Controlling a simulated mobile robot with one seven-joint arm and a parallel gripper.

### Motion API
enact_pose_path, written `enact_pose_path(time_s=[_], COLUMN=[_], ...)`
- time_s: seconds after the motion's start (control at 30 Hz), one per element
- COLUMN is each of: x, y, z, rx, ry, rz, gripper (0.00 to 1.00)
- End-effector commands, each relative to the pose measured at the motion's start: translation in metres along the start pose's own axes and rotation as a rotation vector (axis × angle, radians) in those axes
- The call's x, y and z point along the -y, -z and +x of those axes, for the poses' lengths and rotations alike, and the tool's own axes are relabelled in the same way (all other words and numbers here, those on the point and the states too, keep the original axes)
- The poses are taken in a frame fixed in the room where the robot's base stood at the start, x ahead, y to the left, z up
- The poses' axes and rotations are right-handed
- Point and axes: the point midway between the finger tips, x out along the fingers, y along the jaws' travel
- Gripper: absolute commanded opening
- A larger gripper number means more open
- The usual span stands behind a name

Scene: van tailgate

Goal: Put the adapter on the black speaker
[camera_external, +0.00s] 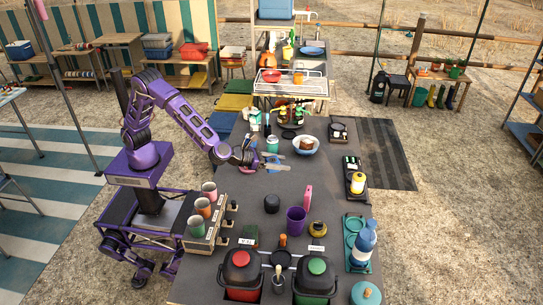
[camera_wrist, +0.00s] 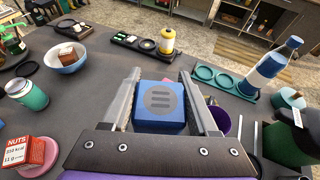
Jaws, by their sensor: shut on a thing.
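My gripper (camera_external: 279,166) is above the dark table, left of its middle, below the white-blue bowl in the external view. In the wrist view its two fingers (camera_wrist: 162,100) are on either side of a blue block (camera_wrist: 160,116) with a grey round mark of three bars on top. The block appears to be the adapter; no other view shows it clearly. A small black rounded thing (camera_external: 272,203), likely the black speaker, stands on the table below my gripper in the external view, apart from it. It is not visible in the wrist view, where the block and fingers block the middle.
A purple cup (camera_external: 296,220) and a pink upright item (camera_external: 308,197) stand near the black thing. The bowl (camera_external: 306,145), a teal can (camera_external: 272,144) and a blue-white bottle (camera_external: 364,244) are around. Bare table lies right of my gripper.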

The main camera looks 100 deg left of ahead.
Motion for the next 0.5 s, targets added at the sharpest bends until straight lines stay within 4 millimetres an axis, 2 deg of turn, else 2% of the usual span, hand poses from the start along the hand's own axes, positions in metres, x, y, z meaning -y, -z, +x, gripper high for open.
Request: enact_pose_path(time_s=[0.03,0.33,0.5], x=[0.002,0.003,0.003], y=[0.014,0.052,0.083], z=[0.003,0.019,0.031], rx=[-0.006,-0.003,-0.004], ry=[0.002,0.003,0.003], rz=[0.009,0.008,0.009], gripper=[0.01,0.01,0.01])
